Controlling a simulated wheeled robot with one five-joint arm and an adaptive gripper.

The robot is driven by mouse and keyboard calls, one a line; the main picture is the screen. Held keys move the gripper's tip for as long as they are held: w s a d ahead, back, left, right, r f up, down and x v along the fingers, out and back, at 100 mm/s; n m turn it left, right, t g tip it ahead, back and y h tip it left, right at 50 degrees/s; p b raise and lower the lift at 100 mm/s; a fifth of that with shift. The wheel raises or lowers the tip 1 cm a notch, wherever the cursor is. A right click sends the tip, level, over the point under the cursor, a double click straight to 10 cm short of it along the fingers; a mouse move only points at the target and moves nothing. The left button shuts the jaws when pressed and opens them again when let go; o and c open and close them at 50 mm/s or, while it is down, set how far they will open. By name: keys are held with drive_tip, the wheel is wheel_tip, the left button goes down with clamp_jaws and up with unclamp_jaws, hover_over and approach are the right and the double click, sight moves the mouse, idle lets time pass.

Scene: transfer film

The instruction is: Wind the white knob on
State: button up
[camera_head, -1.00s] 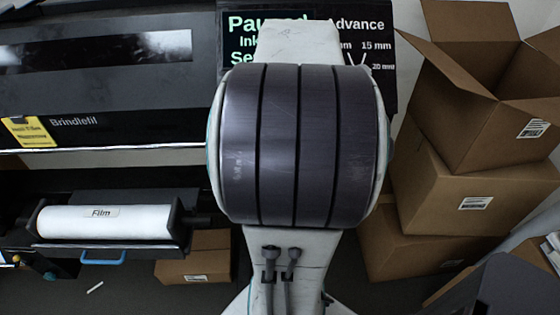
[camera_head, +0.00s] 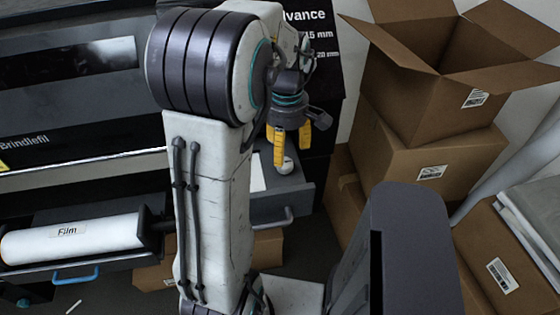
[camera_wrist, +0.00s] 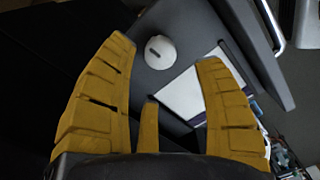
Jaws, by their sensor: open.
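The white knob (camera_wrist: 160,52) is a round white disc with a dark slot mark on top, on a dark grey surface in the wrist view. It also shows in the head view (camera_head: 285,166), small and partly hidden behind my gripper's fingers. My gripper (camera_head: 290,150) has yellow fingers pointing down over the knob. In the wrist view my gripper (camera_wrist: 168,50) is open and empty, with the knob beyond the fingertips, nearer the left finger. I cannot tell the exact gap between the fingers and the knob.
A grey drawer-like unit (camera_head: 297,200) with a handle carries the knob and a white card (camera_wrist: 193,90). A film roll (camera_head: 75,238) lies at left. Stacked cardboard boxes (camera_head: 425,155) stand close on the right. A dark display panel is behind my arm.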

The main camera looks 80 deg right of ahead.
sight(285, 162)
drive_tip(key=shift+f, duration=3)
drive_tip(key=shift+c, duration=0.5)
drive_tip(key=c, duration=1.1)
